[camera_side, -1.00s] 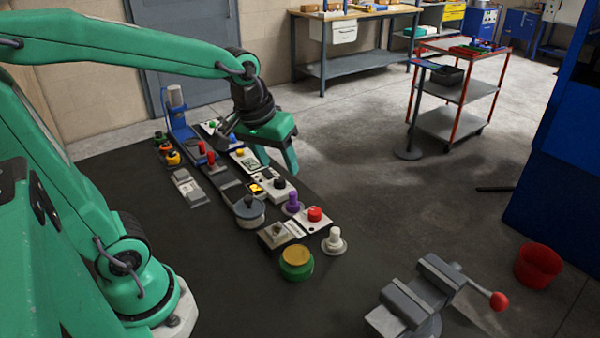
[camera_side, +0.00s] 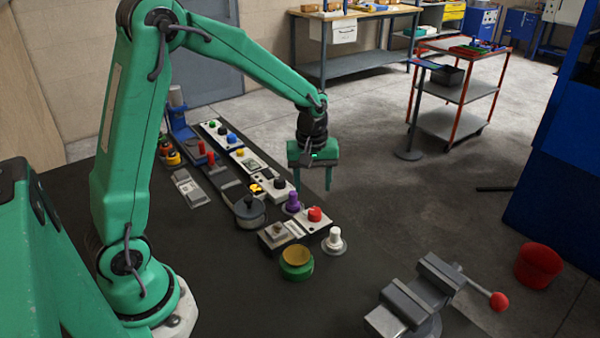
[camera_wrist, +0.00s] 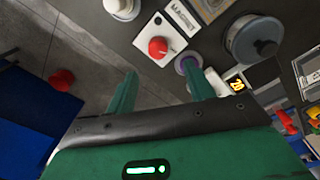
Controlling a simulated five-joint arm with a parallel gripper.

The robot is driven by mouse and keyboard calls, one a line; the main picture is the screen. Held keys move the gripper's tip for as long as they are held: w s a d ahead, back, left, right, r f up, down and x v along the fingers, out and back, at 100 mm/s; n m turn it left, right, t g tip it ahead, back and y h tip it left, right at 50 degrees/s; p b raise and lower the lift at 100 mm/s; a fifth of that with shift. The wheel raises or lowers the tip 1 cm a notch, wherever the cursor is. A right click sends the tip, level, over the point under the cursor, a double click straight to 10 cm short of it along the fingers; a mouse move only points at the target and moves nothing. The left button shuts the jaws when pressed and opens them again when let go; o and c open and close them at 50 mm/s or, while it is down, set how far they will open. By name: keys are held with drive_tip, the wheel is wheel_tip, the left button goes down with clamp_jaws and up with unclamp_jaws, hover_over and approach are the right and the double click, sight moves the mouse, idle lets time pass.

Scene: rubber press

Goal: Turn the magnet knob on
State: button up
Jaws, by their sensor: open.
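My gripper (camera_side: 312,184) hangs over the far right edge of the bench, fingers down, open and empty. In the wrist view its two fingertips (camera_wrist: 160,75) are apart. A red round knob (camera_side: 314,214) on a white plate stands just below and near the fingers; it also shows in the wrist view (camera_wrist: 158,47). A white label with dark text (camera_wrist: 183,18) lies beside that plate. I cannot clearly read it, so which knob is the magnet knob is not certain. A purple knob (camera_side: 293,203) is beside the red one, under the right finger in the wrist view (camera_wrist: 187,65).
A white knob (camera_side: 335,241), a grey round dial (camera_side: 249,211) and a black knob (camera_side: 279,182) stand close by. A green pot (camera_side: 296,266) and a grey vise (camera_side: 415,296) are nearer the camera. Bare bench lies at the front left.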

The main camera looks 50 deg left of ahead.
sight(314, 210)
drive_tip(key=shift+w+f, duration=0.1)
drive_tip(key=shift+f, duration=0.2)
drive_tip(key=shift+w+d+f, duration=0.1)
drive_tip(key=shift+w+f, duration=0.05)
drive_tip(key=shift+f, duration=3.6)
drive_tip(key=c, duration=1)
